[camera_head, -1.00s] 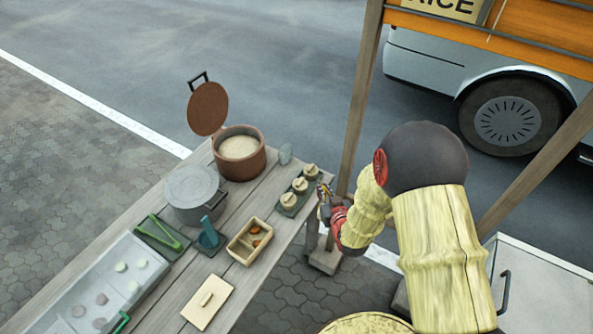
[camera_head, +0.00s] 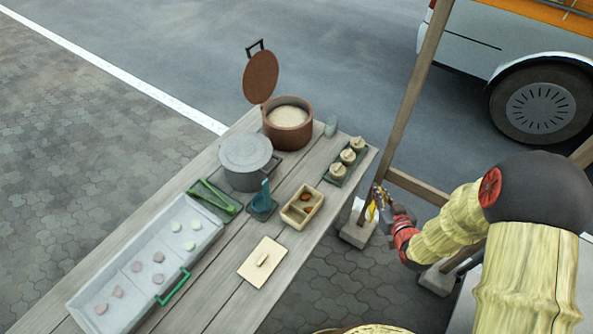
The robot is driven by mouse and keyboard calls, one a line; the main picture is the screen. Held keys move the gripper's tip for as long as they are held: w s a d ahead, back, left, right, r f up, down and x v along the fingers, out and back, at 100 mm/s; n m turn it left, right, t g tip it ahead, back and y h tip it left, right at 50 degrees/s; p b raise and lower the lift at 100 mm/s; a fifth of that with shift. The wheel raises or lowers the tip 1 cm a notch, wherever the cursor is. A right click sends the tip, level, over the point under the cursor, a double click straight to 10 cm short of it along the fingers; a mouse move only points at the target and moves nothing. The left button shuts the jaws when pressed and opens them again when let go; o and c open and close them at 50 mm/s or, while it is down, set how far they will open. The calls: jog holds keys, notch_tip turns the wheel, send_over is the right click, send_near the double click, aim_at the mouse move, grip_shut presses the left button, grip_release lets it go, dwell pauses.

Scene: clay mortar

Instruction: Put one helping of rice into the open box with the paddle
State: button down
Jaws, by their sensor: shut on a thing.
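The rice (camera_head: 289,116) lies in a round brown pot (camera_head: 289,135) with its lid tipped up, at the table's far end. The open box (camera_head: 288,219) is pale, with a divider and orange food in its right part; its left part looks bare. My gripper (camera_head: 378,197) is beyond the table's right edge, right of the box and apart from it. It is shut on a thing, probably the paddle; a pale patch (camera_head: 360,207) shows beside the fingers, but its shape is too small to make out.
A grey lidded pot (camera_head: 245,165), green tongs (camera_head: 216,198), a blue ladle in a holder (camera_head: 262,200), a flat lid (camera_head: 263,262) and a tray of topped cups (camera_head: 343,166) crowd the table. A grey-green oval thing (camera_head: 331,126) stands beside the rice pot. A wooden post (camera_head: 409,110) rises behind my gripper.

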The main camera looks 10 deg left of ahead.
jog(key=s+a+r+n+g+y+p, duration=0.2)
jog(key=a+r+n+y, duration=0.1)
jog(key=a, duration=0.6)
jog(key=s+a+r+n+g+y+p, duration=0.2)
jog(key=a+r+n+g, duration=0.15)
jog(key=a, duration=0.55)
jog(key=s+a+r+n+g+y+p, duration=0.2)
jog(key=a+r+n+y, duration=0.15)
jog(key=a, duration=0.55)
notch_tip(320, 180, down, 9)
jog(key=b, duration=0.7)
jog(key=shift+d+h, duration=0.15)
jog(key=shift+h, duration=0.2)
jog(key=shift+f+b, duration=0.45)
jog(key=shift+r, duration=0.1)
notch_tip(320, 180, up, 10)
jog(key=p, duration=0.8)
jog(key=shift+m, duration=0.3)
jog(key=shift+f+b, duration=0.2)
jog(key=shift+b, duration=0.1)
